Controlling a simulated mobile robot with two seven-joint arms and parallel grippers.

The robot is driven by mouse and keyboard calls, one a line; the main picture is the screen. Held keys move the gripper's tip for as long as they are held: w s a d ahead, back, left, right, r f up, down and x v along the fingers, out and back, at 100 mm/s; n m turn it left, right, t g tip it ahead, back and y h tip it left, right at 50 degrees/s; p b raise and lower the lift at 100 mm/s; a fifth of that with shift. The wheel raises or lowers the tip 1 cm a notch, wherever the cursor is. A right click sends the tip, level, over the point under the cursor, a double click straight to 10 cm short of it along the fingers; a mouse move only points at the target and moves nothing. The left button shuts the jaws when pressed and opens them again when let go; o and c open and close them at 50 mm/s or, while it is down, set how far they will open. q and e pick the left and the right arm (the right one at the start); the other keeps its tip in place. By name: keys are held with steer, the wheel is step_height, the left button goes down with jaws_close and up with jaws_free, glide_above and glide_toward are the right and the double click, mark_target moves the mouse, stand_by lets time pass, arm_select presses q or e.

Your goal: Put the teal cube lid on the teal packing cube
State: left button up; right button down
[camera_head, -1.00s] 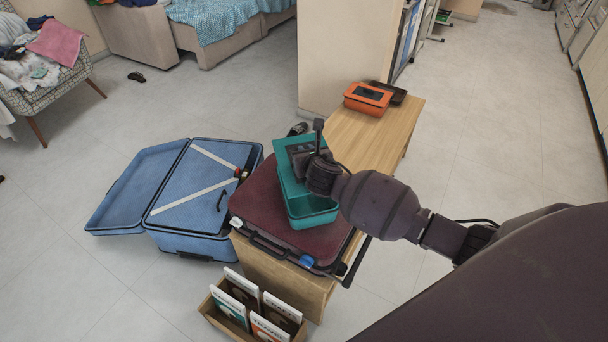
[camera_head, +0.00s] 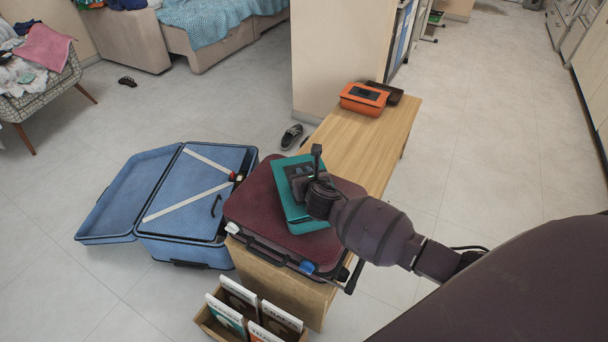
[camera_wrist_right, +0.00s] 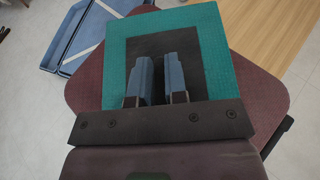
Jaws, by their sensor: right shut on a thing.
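The teal cube lid (camera_head: 293,208), a flat teal panel with a dark centre, lies over the teal packing cube (camera_head: 309,228) on the maroon suitcase. The cube's opening is covered; only a low teal side shows at the front. Whether the lid is fully seated I cannot tell. My right gripper (camera_head: 301,182) is above the lid, shut on it at the dark centre. In the right wrist view the two fingers (camera_wrist_right: 159,78) point at the dark panel of the lid (camera_wrist_right: 215,50). My left gripper is not in view.
The maroon suitcase (camera_head: 250,205) lies on a wooden bench (camera_head: 355,150). An orange case (camera_head: 363,99) sits at the bench's far end. An open blue suitcase (camera_head: 165,240) is on the floor at left. A box of books (camera_head: 208,322) stands in front.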

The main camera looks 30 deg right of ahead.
steer(key=shift+f, duration=0.45)
steer(key=shift+f, duration=0.2)
steer(key=c, duration=1.1)
jaws_free()
steer(key=shift+c, duration=0.2)
